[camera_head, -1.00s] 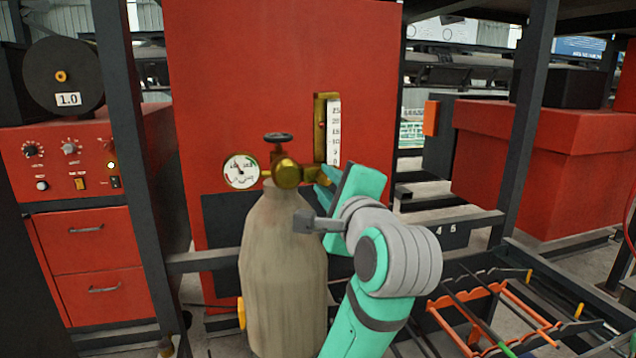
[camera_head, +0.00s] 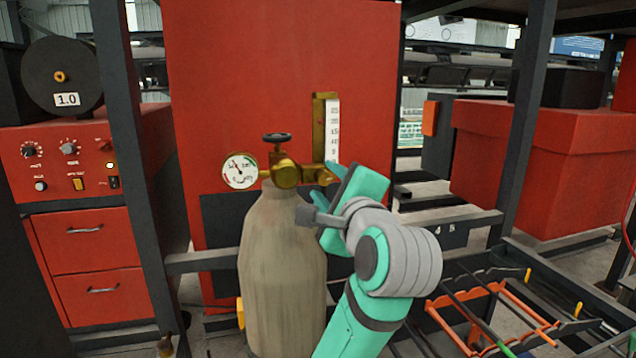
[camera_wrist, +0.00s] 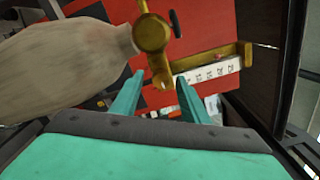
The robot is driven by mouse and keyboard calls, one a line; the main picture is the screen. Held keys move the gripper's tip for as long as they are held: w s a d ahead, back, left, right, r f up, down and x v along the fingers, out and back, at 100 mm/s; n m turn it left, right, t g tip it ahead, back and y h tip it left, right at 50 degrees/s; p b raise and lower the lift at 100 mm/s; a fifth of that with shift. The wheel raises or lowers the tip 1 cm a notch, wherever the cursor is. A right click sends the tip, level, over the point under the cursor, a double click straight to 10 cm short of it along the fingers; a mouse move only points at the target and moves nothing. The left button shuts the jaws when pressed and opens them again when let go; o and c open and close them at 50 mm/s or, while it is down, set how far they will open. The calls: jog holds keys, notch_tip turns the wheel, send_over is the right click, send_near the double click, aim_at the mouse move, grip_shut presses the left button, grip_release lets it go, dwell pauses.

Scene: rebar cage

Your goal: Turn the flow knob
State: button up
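A tan gas cylinder (camera_head: 283,270) stands upright with a brass regulator (camera_head: 286,172) on top. The regulator carries a round white gauge (camera_head: 240,171), a dark handwheel (camera_head: 278,138) and a brass flowmeter with a white numbered scale (camera_head: 333,130). My gripper (camera_head: 330,172) is at the flowmeter's lower end and covers part of the brass there. In the wrist view my gripper (camera_wrist: 160,92) has its two teal fingers apart. The brass piece below the flowmeter (camera_wrist: 161,76) lies in line with the gap between the fingertips; contact cannot be told. I cannot clearly pick out the flow knob.
A red cabinet (camera_head: 230,60) stands behind the cylinder. Dark posts (camera_head: 530,110) and a rail frame the scene. A red machine with knobs (camera_head: 70,165) is at left. A red box (camera_head: 540,165) is at right, above a rack of orange holders (camera_head: 500,305).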

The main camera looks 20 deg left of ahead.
jog(key=v, duration=1)
jog(key=shift+s+d, duration=0.2)
jog(key=shift+s, duration=0.15)
